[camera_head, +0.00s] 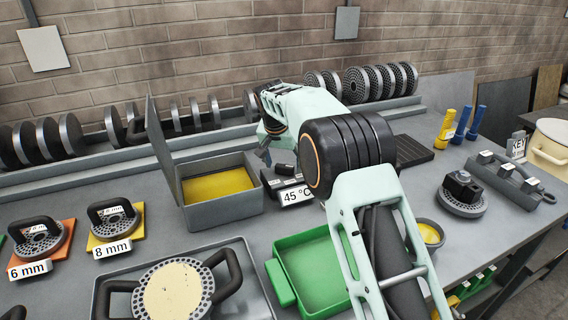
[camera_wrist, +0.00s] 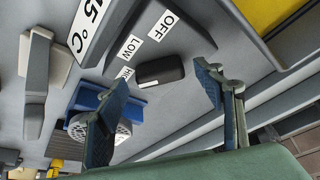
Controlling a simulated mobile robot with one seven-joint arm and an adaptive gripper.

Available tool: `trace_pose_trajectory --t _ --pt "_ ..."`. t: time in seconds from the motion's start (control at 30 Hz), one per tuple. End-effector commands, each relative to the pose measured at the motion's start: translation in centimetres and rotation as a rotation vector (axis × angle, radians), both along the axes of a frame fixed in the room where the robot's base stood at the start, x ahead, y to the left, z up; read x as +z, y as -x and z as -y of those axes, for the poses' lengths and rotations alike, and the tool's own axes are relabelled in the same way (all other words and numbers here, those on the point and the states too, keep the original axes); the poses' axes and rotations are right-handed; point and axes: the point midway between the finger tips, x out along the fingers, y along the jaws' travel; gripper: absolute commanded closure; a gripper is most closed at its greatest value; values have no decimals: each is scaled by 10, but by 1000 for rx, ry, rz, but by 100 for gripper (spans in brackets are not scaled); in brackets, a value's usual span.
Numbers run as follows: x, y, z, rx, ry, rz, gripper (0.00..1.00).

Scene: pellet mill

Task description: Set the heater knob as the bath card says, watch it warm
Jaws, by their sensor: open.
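The heater knob (camera_wrist: 161,70) is a black bar-shaped handle with a white mark on its lower edge in the wrist view. Labels OFF (camera_wrist: 163,26) and LOW (camera_wrist: 130,47) stand beside it, with a third label (camera_wrist: 124,73) partly hidden by a finger. I cannot tell surely which label the mark faces. My gripper (camera_wrist: 160,76) is open, its fingers either side of the knob in the picture; contact is not visible. In the head view my gripper (camera_head: 264,150) is by the bath (camera_head: 225,210), which holds yellow liquid under a raised lid. The bath card (camera_head: 296,196) reads 45 °C.
A green tray (camera_head: 315,270) lies in front of the bath, partly behind my arm. Dies labelled 6 mm (camera_head: 38,238) and 8 mm (camera_head: 112,222) sit at left. A grey tray with a round die (camera_head: 172,290) is at front. Disc racks (camera_head: 380,80) line the back.

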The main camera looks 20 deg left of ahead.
Motion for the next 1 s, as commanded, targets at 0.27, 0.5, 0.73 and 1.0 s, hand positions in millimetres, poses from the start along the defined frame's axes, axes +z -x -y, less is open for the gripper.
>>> trace_pose_trajectory --t 0.27,0.5,0.73,1.0 --pt "-11 -4 0 0 0 0 38" --pt "-11 -4 0 1 0 0 46" --pt "-11 -4 0 1 0 0 72" --pt "-12 -5 1 49 -1 1 80"
